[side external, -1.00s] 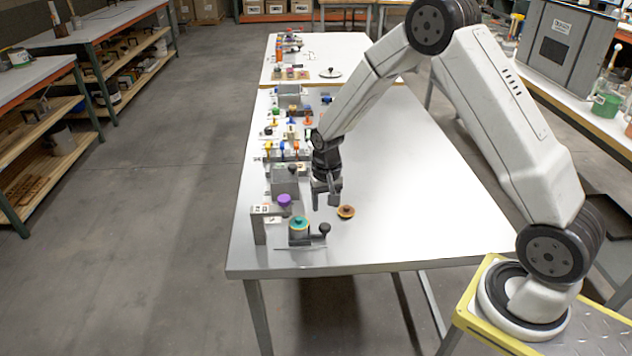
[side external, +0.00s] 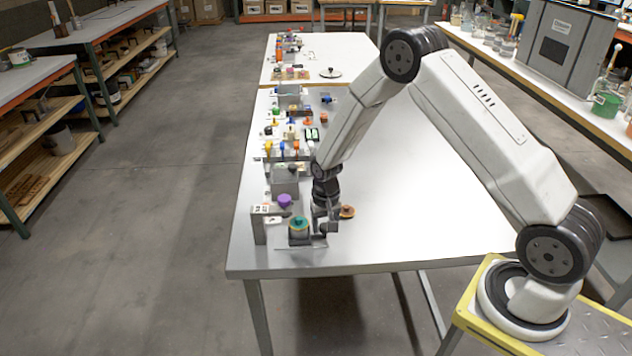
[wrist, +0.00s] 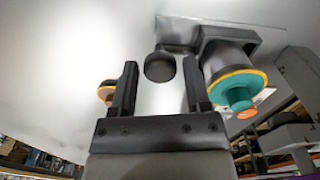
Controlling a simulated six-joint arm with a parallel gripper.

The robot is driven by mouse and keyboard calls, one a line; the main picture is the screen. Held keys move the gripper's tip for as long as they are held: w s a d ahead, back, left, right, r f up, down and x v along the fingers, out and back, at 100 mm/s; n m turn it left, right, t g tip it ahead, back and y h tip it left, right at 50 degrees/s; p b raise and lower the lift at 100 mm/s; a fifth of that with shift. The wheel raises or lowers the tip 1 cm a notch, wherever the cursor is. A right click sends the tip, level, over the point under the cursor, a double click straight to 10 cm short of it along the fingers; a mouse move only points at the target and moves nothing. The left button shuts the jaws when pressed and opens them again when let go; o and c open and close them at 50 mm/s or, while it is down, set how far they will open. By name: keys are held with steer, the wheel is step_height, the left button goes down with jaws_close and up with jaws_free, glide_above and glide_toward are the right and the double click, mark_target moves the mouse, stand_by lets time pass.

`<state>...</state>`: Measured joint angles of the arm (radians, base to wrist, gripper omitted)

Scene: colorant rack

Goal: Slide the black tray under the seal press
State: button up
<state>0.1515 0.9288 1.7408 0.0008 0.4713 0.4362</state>
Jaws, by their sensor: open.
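The black tray (side external: 301,241) lies at the near left end of the table and carries a round pot with a teal and yellow top (side external: 299,223). In the wrist view the tray (wrist: 178,33) has a round black knob (wrist: 160,67), seen between my fingertips; contact cannot be told. My gripper (side external: 325,229) points down, open, just right of the pot, and hides the knob in the side view.
An orange-brown round piece (side external: 347,212) lies just right of my gripper. A grey box (side external: 284,180) and several small coloured items line the table's left edge farther back. The middle and right of the table (side external: 420,200) are clear.

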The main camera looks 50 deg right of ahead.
jaws_close()
stand_by(1.4)
